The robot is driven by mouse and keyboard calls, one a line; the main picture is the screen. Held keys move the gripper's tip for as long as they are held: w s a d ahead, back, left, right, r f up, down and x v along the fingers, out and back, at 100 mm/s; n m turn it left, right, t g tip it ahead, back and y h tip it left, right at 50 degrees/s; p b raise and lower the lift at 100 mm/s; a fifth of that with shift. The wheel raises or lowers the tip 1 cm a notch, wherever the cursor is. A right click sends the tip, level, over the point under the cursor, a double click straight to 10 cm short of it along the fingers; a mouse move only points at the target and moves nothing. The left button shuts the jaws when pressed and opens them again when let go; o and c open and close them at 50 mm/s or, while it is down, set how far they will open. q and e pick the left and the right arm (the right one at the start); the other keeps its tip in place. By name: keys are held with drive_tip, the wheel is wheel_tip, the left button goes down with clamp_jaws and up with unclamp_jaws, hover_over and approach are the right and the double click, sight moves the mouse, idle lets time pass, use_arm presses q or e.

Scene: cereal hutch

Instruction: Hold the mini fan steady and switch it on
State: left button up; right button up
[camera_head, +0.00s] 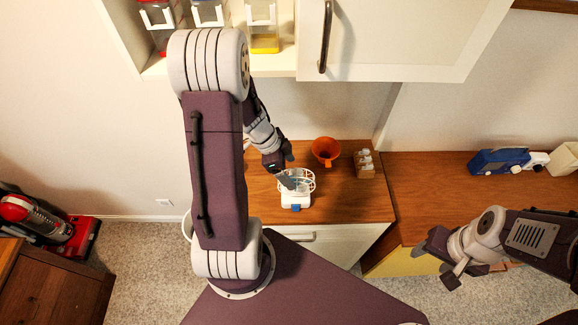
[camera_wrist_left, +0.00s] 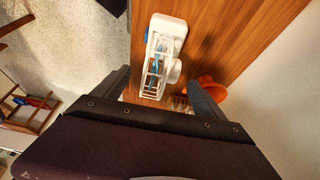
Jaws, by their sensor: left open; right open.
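The mini fan (camera_head: 295,200) stands on the wooden counter, with a white base, a white wire cage and a blue part at its front. It also shows in the left wrist view (camera_wrist_left: 168,28), between and beyond the fingers. My left gripper (camera_head: 288,168) is open just above and behind the fan, with one finger overlapping the cage in the head view. In the left wrist view its fingers (camera_wrist_left: 160,82) are spread apart with nothing held. I cannot tell whether a finger touches the cage. My right gripper (camera_head: 436,265) is open and empty at the right, away from the fan.
An orange funnel-like cup (camera_head: 326,150) and a small rack of jars (camera_head: 365,164) stand behind the fan. A blue toy truck (camera_head: 500,160) is on the right counter. A white cabinet (camera_head: 400,40) and cereal dispensers (camera_head: 263,28) are above.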

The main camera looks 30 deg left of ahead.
use_arm(q)
drive_tip(key=b+x, duration=0.1)
drive_tip(key=x, duration=0.1)
drive_tip(key=b+x, duration=0.1)
drive_tip(key=x, duration=0.1)
drive_tip(key=b+x, duration=0.1)
drive_tip(key=x, duration=0.2)
drive_tip(key=shift+w+a+f, duration=0.1)
drive_tip(key=shift+a+f, duration=0.1)
drive_tip(key=shift+a, duration=0.05)
drive_tip(key=shift+w+d+f, duration=0.1)
drive_tip(key=shift+d+f, duration=0.15)
drive_tip(key=shift+f, duration=0.2)
clamp_jaws()
